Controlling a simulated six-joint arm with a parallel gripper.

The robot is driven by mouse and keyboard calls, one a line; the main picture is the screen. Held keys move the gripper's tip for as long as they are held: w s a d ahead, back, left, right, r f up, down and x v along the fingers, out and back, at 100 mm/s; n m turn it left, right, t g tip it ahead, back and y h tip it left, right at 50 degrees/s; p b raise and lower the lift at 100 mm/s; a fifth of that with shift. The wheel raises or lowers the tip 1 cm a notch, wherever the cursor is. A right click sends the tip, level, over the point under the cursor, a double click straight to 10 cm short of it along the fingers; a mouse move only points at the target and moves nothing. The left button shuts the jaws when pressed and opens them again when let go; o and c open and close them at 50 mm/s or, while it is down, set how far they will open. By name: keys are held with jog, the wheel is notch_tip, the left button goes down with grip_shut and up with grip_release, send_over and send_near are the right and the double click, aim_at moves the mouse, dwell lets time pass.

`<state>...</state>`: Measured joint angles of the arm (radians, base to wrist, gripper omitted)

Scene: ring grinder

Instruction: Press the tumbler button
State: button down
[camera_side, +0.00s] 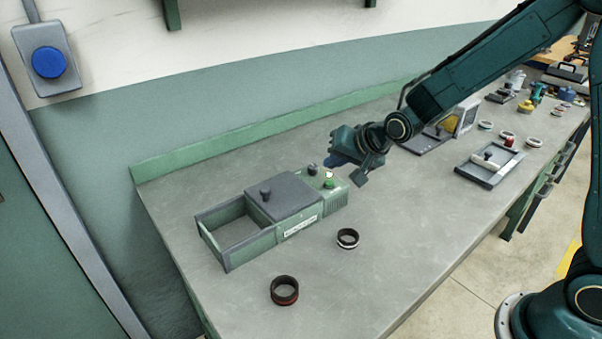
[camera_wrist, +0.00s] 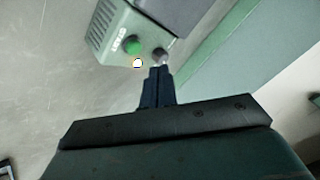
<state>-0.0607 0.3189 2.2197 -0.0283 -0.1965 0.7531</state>
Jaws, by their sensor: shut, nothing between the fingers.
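The tumbler (camera_side: 283,198) is a green box on the bench with a dark knobbed lid and an open frame at its left end. Its right end carries a green button (camera_side: 328,184), a small pale lit lamp (camera_side: 328,174) and a dark knob (camera_side: 312,170). In the wrist view the green button (camera_wrist: 132,47), lamp (camera_wrist: 138,63) and grey knob (camera_wrist: 159,56) lie just beyond my fingertips. My gripper (camera_side: 332,162) is shut and empty, just above and behind this end. In the wrist view my fingertips (camera_wrist: 158,70) are nearest the knob; I cannot tell whether they touch.
A dark red ring (camera_side: 285,291) and a black-and-white ring (camera_side: 347,238) lie on the bench (camera_side: 215,178) in front of the tumbler. A tray (camera_side: 489,163) and several more rings are to the right. A blue wall button (camera_side: 48,62) is at upper left.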

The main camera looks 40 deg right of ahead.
aim_at(333, 188)
notch_tip(333, 188, up, 3)
dwell(0.4)
dwell(0.9)
